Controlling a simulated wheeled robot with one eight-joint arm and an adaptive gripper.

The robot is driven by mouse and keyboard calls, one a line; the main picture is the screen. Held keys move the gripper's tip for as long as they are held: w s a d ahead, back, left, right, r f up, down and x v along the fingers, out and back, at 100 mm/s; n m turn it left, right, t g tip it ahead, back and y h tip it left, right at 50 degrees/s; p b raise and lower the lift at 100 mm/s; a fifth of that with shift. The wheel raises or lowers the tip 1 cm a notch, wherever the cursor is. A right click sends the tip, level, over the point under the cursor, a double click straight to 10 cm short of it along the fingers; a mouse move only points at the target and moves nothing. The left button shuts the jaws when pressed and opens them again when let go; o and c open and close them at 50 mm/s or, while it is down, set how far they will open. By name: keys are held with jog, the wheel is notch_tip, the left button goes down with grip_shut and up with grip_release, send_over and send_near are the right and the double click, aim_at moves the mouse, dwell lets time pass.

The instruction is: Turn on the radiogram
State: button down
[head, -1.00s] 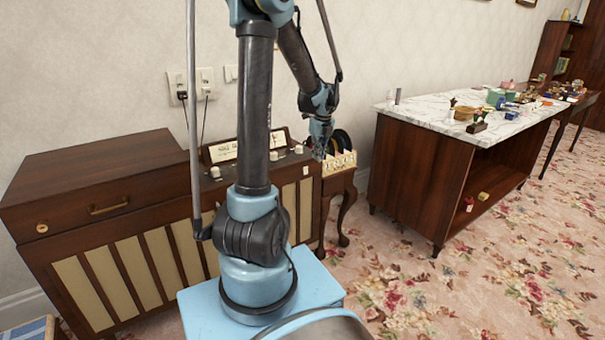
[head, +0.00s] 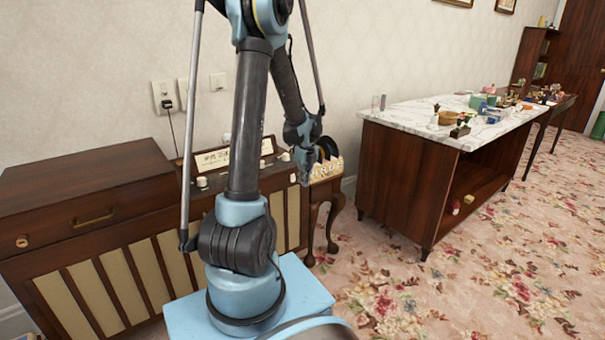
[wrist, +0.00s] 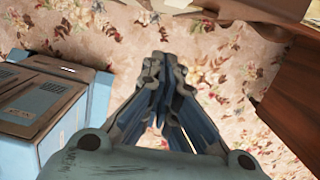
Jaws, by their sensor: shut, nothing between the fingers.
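The radiogram (head: 95,222) is a long dark wooden cabinet with cream slatted front panels, against the wall at the left in the head view. Its dial panel (head: 212,160) and white knobs, one of them here (head: 202,182), show behind my arm; part of the control area is hidden by the arm. My gripper (head: 304,178) hangs pointing down near the radiogram's right end, in front of a small side table. In the wrist view my gripper (wrist: 165,62) is shut and empty above the floral carpet.
A small curved-leg table (head: 325,192) with a white rack and dark discs stands right of the radiogram. A marble-topped counter (head: 400,126) with several small items stands farther right. Wall sockets (head: 165,96) are above the radiogram. Carpet is open at the front right.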

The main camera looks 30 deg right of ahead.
aim_at(293, 178)
jog(key=shift+w+a+f, duration=0.1)
jog(key=shift+w+f, duration=0.2)
jog(key=shift+w, duration=0.4)
jog(key=shift+w+f, duration=0.35)
jog(key=shift+w, duration=0.3)
jog(key=shift+w+a+f, duration=0.1)
jog(key=shift+w+f, duration=0.2)
jog(key=shift+w, duration=0.4)
